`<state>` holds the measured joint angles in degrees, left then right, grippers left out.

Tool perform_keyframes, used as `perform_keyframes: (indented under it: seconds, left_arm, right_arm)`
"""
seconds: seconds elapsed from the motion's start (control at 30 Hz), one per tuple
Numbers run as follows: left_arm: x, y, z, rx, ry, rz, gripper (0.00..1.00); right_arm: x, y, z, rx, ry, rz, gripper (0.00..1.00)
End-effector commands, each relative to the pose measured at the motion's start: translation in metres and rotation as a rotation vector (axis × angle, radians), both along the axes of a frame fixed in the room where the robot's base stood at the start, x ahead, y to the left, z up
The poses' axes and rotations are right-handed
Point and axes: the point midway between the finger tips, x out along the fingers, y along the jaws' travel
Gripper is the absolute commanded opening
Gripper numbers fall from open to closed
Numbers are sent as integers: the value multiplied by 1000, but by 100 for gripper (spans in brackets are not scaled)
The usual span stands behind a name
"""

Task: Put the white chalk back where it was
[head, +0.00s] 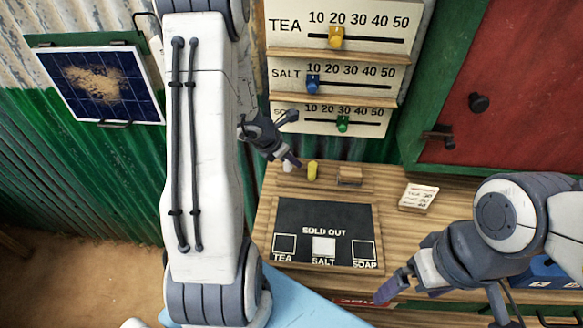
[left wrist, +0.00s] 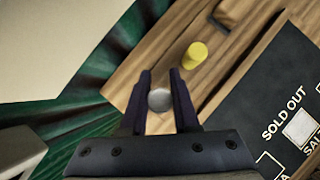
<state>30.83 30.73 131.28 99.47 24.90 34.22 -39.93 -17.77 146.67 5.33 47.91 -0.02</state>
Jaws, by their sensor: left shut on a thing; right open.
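The white chalk (head: 288,167) is at the back of the wooden counter, left of the upright yellow chalk (head: 312,171). My left gripper (head: 295,161) is shut on it. In the left wrist view the round end of the white chalk (left wrist: 159,99) shows between the fingertips, with the yellow chalk (left wrist: 195,55) a little apart from it. I cannot tell whether the white chalk touches the wood below. My right gripper (head: 438,297) is open and empty at the counter's front right.
A dark "SOLD OUT" board (head: 300,215) lies on the counter; its SALT box (head: 324,247) is filled white, TEA and SOAP are dark. A wooden block (head: 349,175) and a price card (head: 418,197) lie nearby. Slider panels (head: 333,77) hang behind.

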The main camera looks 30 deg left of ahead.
Motion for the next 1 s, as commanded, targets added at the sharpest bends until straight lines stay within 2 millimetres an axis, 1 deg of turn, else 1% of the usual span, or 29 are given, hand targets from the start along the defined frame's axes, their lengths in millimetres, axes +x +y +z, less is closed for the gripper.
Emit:
perform_keyframes:
  seconds: [0.03,0.1,0.17,0.43,0.6,0.63,0.7,1.0]
  left_arm:
    - [0,0,-13,-1,1,0,0]
    - [0,0,-24,-2,2,2,0]
    - [-1,1,-31,-2,1,3,0]
    - [0,4,-30,0,0,4,0]
    - [0,4,-35,-1,0,3,0]
    - [0,4,-34,-1,0,3,37]
    - [0,4,-33,-1,0,3,59]
    - [0,4,-33,-1,0,4,59]
  right_arm:
    - [0,0,-12,0,0,0,100]
    - [0,0,-21,0,0,0,100]
    - [0,0,-27,0,0,0,100]
    - [0,0,-22,0,0,0,100]
    - [0,0,-28,0,0,0,100]
    - [0,0,-26,0,0,0,100]
    - [0,0,-26,0,0,0,100]
    - [0,0,-25,0,0,0,100]
